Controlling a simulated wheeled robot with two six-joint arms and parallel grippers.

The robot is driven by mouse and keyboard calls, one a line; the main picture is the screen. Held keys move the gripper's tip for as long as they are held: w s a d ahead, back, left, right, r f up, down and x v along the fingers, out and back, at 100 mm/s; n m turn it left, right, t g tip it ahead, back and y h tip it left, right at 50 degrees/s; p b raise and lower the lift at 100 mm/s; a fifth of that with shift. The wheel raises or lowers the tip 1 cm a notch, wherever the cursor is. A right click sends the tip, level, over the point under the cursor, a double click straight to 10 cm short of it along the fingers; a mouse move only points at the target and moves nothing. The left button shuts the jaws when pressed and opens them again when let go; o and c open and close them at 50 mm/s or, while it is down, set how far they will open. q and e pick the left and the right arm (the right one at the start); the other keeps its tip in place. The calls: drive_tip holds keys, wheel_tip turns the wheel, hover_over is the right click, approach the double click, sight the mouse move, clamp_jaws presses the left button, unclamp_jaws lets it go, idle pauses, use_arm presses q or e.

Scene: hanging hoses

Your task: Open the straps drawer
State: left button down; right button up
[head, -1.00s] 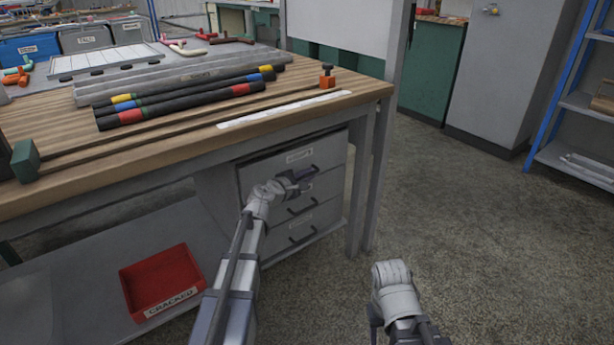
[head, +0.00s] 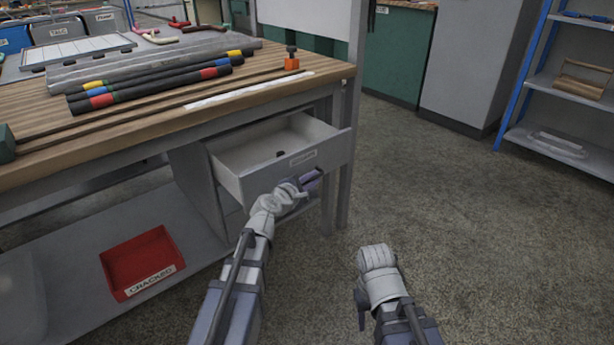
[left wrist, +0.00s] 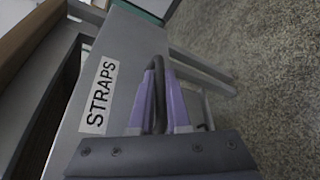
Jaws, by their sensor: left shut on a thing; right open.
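The straps drawer (head: 280,165) is the top drawer under the workbench and stands well pulled out, its light inside showing with a small dark item in it. Its front also fills the middle of the left wrist view, with a white STRAPS label (left wrist: 98,95). My left gripper (head: 312,178) is at the drawer front. In the left wrist view its purple fingers are shut around the dark bar handle (left wrist: 158,95). My right gripper (head: 362,310) is low at the right, over the floor and away from the bench; its fingers are mostly hidden.
The workbench (head: 130,135) holds dark hoses with coloured bands, rods and an orange clamp (head: 291,62). A red CRACKED bin (head: 142,262) sits on the lower shelf. A blue-framed shelf unit (head: 520,75) stands at the far right. The floor (head: 450,220) between is clear.

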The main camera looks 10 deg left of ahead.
use_arm(q)
drive_tip(key=shift+s+d, duration=1.1)
drive_tip(key=shift+d, duration=0.3)
use_arm(e)
drive_tip(key=shift+s+d, duration=0.25)
drive_tip(key=shift+d, duration=0.05)
use_arm(q)
drive_tip(key=c, duration=0.9)
unclamp_jaws()
